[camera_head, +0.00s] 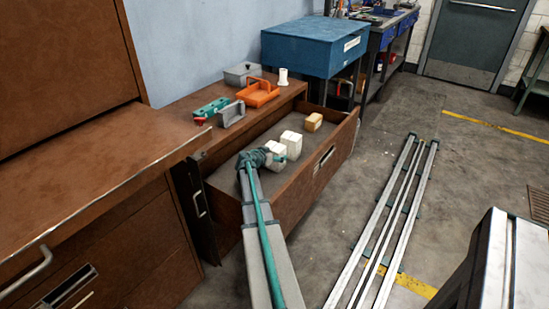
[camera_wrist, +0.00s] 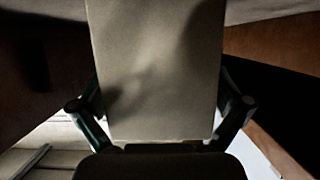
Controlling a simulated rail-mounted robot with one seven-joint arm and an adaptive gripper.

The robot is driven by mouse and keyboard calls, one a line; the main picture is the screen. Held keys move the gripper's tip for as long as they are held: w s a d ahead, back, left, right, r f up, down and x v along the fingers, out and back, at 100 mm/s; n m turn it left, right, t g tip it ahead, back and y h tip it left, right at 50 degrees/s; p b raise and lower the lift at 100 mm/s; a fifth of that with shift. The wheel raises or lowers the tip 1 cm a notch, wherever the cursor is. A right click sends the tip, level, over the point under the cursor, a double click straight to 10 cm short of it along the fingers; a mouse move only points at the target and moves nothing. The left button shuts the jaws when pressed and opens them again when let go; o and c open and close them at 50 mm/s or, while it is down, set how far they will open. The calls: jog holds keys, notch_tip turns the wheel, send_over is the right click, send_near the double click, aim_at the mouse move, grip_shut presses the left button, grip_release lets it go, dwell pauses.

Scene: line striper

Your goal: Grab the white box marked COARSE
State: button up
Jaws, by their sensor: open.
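Two white boxes stand in the open drawer in the head view: a nearer one (camera_head: 277,149) right at my gripper and another (camera_head: 292,143) just behind it. No COARSE marking is readable on either. My gripper (camera_head: 262,157) is low inside the drawer, at the near white box and partly covering it. In the wrist view a large pale box face (camera_wrist: 155,60) fills the middle, with one open finger on each side of it. I cannot tell whether the fingers touch it. The fingertips are hard to make out in the dim light.
A tan box (camera_head: 314,122) lies farther back in the brown drawer (camera_head: 318,168). On the cabinet top are an orange tray (camera_head: 259,96), a grey holder (camera_head: 231,114), a green tool (camera_head: 211,107) and a white cylinder (camera_head: 283,78). Metal rails (camera_head: 385,225) lie on the floor at right.

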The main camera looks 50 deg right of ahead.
jog(key=c, duration=1)
